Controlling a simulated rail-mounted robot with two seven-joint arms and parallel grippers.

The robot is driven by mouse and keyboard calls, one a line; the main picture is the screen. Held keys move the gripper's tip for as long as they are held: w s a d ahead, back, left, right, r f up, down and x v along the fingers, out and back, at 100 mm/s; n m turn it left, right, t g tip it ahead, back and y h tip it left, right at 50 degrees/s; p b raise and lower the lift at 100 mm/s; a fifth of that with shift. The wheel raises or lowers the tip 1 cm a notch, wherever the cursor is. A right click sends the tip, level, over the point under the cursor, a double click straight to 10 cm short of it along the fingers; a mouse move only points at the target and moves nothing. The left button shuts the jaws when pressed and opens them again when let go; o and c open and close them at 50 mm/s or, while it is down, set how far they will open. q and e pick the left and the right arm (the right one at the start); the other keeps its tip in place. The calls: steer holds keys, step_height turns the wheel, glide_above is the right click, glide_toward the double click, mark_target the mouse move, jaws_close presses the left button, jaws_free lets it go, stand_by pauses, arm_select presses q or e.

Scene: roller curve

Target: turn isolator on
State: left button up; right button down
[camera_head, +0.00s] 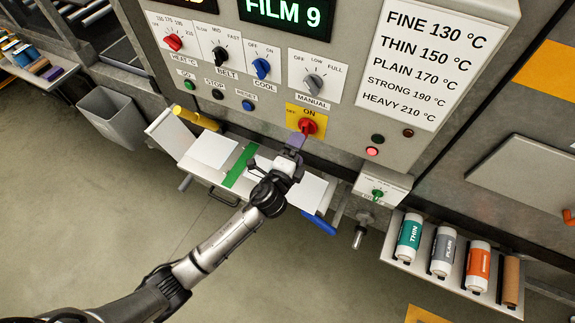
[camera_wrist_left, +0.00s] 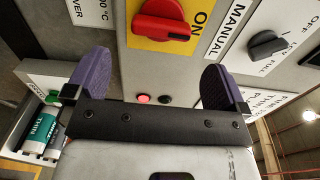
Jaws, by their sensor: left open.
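The isolator is a red rotary knob (camera_head: 308,126) on a yellow plate marked ON, low on the grey control panel. It also shows at the top of the left wrist view (camera_wrist_left: 162,18), with the word ON to its right there. I cannot surely read which way it is set. My left gripper (camera_head: 296,143) is just below the knob in the head view. In the left wrist view my left gripper (camera_wrist_left: 156,82) has its two purple fingertips wide apart, with nothing between them. The knob lies ahead of the fingers, apparently not gripped. My right gripper is not in view.
A lit red lamp (camera_head: 372,151) and a dark green lamp (camera_head: 377,138) sit right of the isolator. The grey MANUAL knob (camera_head: 313,82) and blue COOL knob (camera_head: 261,68) are above it. A paper-covered tray (camera_head: 310,190) lies below.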

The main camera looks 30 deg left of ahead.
arm_select(q)
steer(key=s, duration=0.6)
stand_by(0.6)
steer(key=s+a+f+n+g, duration=0.1)
steer(key=s+f+n+g, duration=0.35)
steer(key=s, duration=0.65)
steer(key=s+a+f+n+g, duration=0.1)
steer(key=s+f+n+g, duration=0.2)
steer(key=s+n+g, duration=0.5)
steer(key=s+a+f+n+g, duration=0.15)
steer(key=s+f+n, duration=0.25)
steer(key=s, duration=0.9)
step_height(320, 180, up, 14)
steer(key=w+p, duration=0.1)
steer(key=p, duration=1.2)
